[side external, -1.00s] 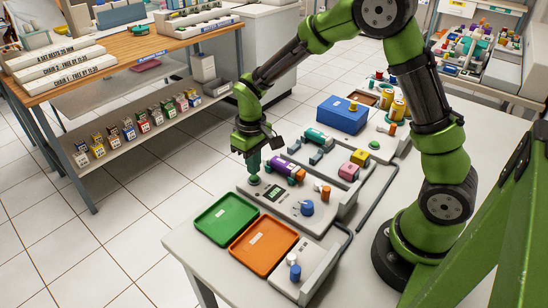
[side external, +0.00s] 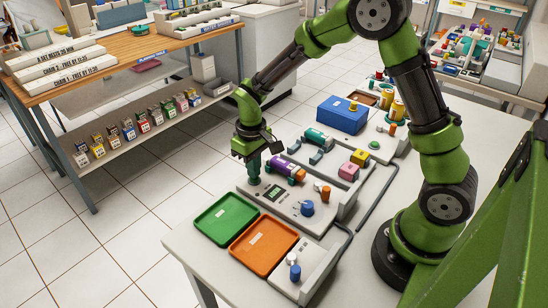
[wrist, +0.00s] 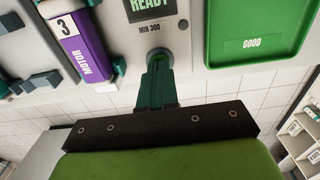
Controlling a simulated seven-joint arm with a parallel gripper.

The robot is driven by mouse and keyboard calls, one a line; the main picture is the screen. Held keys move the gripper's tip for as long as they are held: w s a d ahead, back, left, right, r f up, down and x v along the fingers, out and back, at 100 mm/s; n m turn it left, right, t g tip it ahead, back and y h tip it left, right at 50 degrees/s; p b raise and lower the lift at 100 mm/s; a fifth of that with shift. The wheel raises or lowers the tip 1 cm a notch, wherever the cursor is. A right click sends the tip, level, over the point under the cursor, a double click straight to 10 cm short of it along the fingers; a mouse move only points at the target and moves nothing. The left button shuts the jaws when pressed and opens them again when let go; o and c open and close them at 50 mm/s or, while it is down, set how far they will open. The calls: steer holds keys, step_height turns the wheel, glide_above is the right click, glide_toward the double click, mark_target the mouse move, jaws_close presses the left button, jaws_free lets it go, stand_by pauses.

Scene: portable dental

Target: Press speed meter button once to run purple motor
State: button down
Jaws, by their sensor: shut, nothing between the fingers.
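The purple motor (side external: 284,168), labelled "3 MOTOR", lies in a cradle behind the speed meter (side external: 298,215); it also shows in the wrist view (wrist: 80,48). The meter's display (wrist: 150,10) reads "READY", with "MIN 300" printed below it. My gripper (side external: 254,183) is shut and empty, pointing down at the left end of the meter. In the wrist view its fingertips (wrist: 158,60) are at the round button (wrist: 159,52) and cover part of it. The tips look in contact with the button, but I cannot tell whether it is pushed in.
A green tray (side external: 226,218) marked "GOOD" and an orange tray (side external: 262,246) lie in front of the meter. A blue knob (side external: 307,208) stands on its right part. A pink block (side external: 348,172), a teal motor (side external: 318,138) and a blue box (side external: 343,115) are farther back.

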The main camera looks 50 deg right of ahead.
steer(key=shift+f, duration=0.4)
steer(key=shift+r, duration=3.55)
steer(key=s+r+m+t+y, duration=0.2)
steer(key=s+r+m+t, duration=0.2)
steer(key=s+r, duration=1)
steer(key=s+t, duration=0.3)
steer(key=shift+s+r, duration=0.2)
